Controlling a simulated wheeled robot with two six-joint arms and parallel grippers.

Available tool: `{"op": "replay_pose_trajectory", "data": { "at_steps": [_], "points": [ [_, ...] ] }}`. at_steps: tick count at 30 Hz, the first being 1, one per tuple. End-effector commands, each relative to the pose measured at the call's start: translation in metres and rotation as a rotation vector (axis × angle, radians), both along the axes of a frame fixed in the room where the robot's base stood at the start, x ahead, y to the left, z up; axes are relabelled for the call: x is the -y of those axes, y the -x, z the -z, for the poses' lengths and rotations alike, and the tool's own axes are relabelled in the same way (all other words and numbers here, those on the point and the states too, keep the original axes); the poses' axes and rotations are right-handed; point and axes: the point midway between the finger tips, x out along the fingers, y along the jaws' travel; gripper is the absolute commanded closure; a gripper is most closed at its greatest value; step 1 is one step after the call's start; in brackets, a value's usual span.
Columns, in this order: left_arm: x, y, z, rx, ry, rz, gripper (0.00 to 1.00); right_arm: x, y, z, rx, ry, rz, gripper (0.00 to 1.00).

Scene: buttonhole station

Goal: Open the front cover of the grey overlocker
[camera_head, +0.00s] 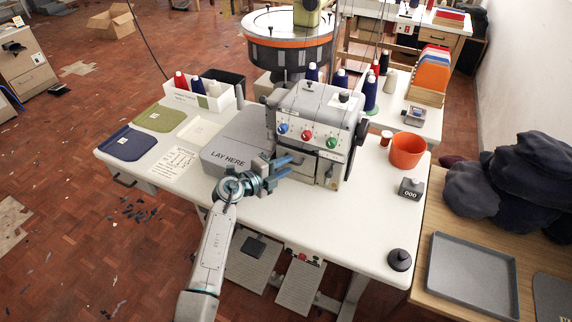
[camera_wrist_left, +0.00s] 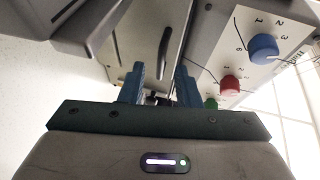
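The grey overlocker (camera_head: 315,115) stands on the white table, with blue, red and green dials on its front. Its front cover (camera_head: 308,165) is the plain panel below the dials and looks shut. In the left wrist view the cover (camera_wrist_left: 135,30) carries a dark bar handle (camera_wrist_left: 165,46). My left gripper (camera_head: 289,166) is just in front of the cover at its left side. In the wrist view its two blue fingers (camera_wrist_left: 160,72) are apart and nothing is seen held between them; the handle lies beyond their tips. My right gripper is in neither view.
A grey "LAY HERE" block (camera_head: 225,160) adjoins the overlocker on the left. An orange cup (camera_head: 407,150), a counter box (camera_head: 411,188) and a dark round knob (camera_head: 399,260) stand at the right. The white table's (camera_head: 320,220) front middle is clear.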

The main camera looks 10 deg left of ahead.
Motion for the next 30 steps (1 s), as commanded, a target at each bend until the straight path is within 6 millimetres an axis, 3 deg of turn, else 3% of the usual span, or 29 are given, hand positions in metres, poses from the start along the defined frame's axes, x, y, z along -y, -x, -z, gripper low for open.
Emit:
{"op": "replay_pose_trajectory", "data": {
  "at_steps": [12,17,25,30],
  "points": [
    [0.007,-0.008,0.002,0.000,0.000,0.000,0.70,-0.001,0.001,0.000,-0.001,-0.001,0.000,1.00],
    [0.007,-0.008,0.002,0.000,0.000,0.000,1.00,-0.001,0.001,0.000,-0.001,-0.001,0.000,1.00],
    [0.007,-0.007,0.003,0.004,0.002,0.000,1.00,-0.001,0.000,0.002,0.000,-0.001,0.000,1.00],
    [0.006,-0.003,0.014,0.059,0.019,0.002,1.00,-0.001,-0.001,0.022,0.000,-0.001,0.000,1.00]
  ]
}}
